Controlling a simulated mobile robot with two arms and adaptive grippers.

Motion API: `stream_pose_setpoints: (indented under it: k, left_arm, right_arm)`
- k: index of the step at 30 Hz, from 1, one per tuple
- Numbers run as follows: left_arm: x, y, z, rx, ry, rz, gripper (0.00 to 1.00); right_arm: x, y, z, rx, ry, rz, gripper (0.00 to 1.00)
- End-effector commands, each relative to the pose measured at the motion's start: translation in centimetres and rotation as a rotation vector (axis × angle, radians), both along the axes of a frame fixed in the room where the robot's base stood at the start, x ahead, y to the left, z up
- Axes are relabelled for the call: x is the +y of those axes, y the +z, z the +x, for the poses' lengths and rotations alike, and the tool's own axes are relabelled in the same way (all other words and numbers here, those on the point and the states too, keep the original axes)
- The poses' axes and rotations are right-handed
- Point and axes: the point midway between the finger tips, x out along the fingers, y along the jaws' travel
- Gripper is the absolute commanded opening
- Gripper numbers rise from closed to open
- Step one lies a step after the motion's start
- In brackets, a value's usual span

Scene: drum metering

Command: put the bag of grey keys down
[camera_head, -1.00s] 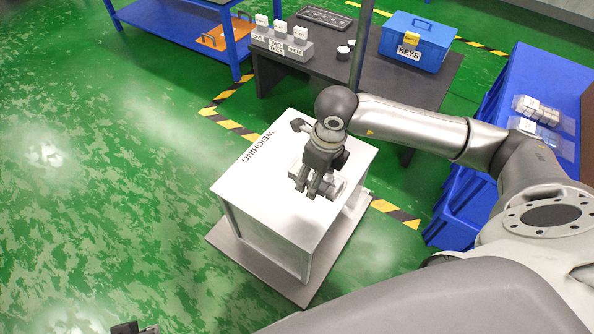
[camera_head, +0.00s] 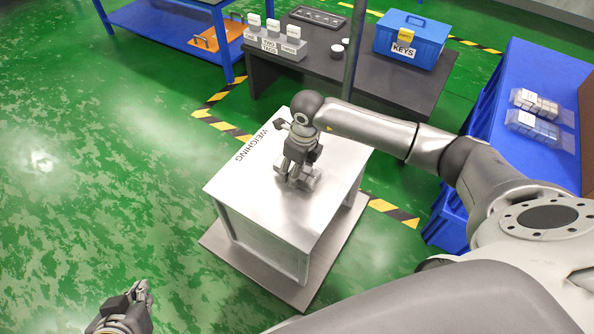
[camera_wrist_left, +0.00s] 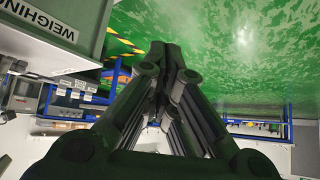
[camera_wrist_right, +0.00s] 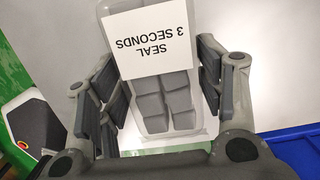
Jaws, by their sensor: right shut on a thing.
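My right gripper (camera_head: 297,178) is shut on the bag of grey keys (camera_head: 312,180), low over the weighing table (camera_head: 330,205). In the right wrist view the clear bag (camera_wrist_right: 165,103), holding several grey blocks, sits between the fingers of my right gripper (camera_wrist_right: 155,85). Its white label reads "SEAL 3 SECONDS" upside down. I cannot tell whether the bag touches the tabletop. My left gripper (camera_head: 143,290) is low at the bottom left of the head view, away from the table; in the left wrist view its fingers (camera_wrist_left: 166,75) come together with nothing visible between them.
A dark table (camera_head: 385,85) behind holds a blue KEYS box (camera_head: 414,42) and a grey rack with white tags (camera_head: 275,42). A blue table (camera_head: 507,140) at right holds two clear bags (camera_head: 535,115). The weighing tabletop around the gripper is clear.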

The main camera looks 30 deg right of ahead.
Motion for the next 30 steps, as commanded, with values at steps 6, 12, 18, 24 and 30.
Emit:
stream_pose_setpoints:
  k: [6, 12, 18, 24, 30]
  left_arm:
    - [-0.5, 1.0, 1.4, -0.082, -0.005, -0.018, 0.00]
    - [-0.5, 1.0, 1.5, -0.083, -0.005, -0.018, 0.00]
    - [-0.6, 1.2, 1.8, -0.106, -0.007, -0.022, 0.00]
    - [-0.7, 1.4, 2.0, -0.116, -0.007, -0.025, 0.00]
    - [-0.7, 1.4, 2.0, -0.115, -0.007, -0.024, 0.00]
  right_arm:
    - [0.0, -0.9, 0.1, -0.005, 0.001, 0.000, 0.33]
    - [0.0, -0.9, 0.1, -0.003, 0.001, 0.001, 0.33]
    - [0.0, -1.1, 0.1, -0.003, 0.000, 0.001, 0.33]
    - [0.0, -1.2, 0.1, -0.002, 0.000, 0.000, 0.78]
    - [0.0, -1.2, 0.1, -0.002, 0.000, 0.000, 0.84]
